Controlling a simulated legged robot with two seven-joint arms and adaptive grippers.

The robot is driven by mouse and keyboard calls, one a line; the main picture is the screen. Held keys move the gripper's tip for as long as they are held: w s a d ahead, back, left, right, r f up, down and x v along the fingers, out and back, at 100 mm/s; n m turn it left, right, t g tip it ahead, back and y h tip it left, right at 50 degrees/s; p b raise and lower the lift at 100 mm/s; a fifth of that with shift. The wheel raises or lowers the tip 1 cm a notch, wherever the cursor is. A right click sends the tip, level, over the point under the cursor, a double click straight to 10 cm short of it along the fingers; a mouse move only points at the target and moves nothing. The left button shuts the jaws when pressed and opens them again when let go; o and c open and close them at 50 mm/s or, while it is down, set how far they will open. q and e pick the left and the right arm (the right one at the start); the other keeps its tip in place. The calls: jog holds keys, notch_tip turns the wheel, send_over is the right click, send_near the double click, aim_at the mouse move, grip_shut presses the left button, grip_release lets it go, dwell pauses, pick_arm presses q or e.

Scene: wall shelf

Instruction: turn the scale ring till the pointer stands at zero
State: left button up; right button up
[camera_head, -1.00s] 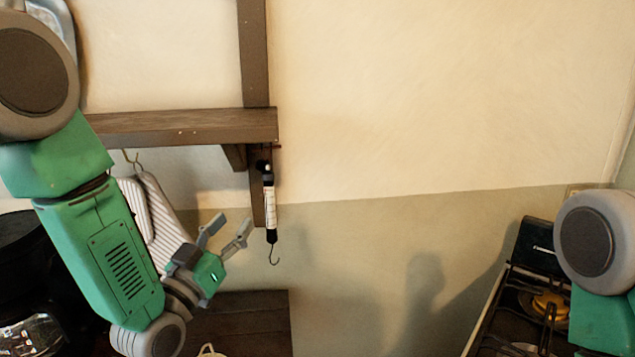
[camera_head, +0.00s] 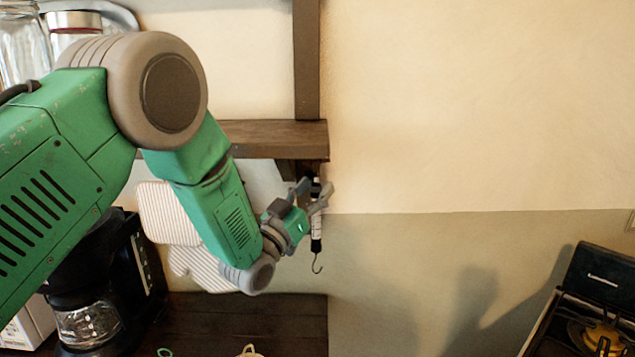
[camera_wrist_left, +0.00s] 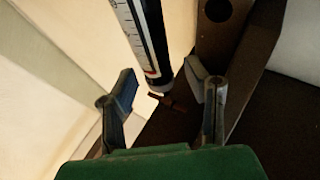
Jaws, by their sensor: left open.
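A slim hanging scale (camera_head: 316,243), dark at its lower end with a hook below, hangs under the wall shelf. In the left wrist view its tube (camera_wrist_left: 139,35) is white with graduation marks and a black band, and its end lies between the fingers. A small reddish-brown piece (camera_wrist_left: 166,101) shows at that end. My left gripper (camera_head: 315,191) is open around the upper part of the scale; its fingers (camera_wrist_left: 160,82) stand apart on either side, with gaps visible. The scale ring and the pointer's reading cannot be made out. My right gripper is out of view.
The wooden shelf (camera_head: 270,138) and its bracket (camera_wrist_left: 262,45) are close to my left gripper. A stove (camera_head: 590,310) stands at lower right. The wall right of the scale is clear.

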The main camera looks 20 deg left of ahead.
pick_arm(q)
jog(key=shift+w+d+r, duration=0.15)
jog(key=shift+w, duration=0.25)
jog(key=shift+c, duration=0.4)
grip_shut()
jog(key=shift+y, duration=0.3)
jog(key=n+y+b, duration=0.2)
jog(key=y, duration=0.2)
jog(key=n+t+y+b, duration=0.1)
jog(key=n+y+b, duration=0.1)
jog(key=y, duration=0.3)
jog(key=shift+n, duration=0.6)
jog(key=shift+n+g+y+b, duration=0.5)
jog(key=shift+n+y, duration=0.4)
jog(key=shift+y, duration=0.9)
jog(key=shift+n+g+y+b, duration=0.45)
jog(key=shift+n+y, duration=0.45)
jog(key=shift+y, duration=0.9)
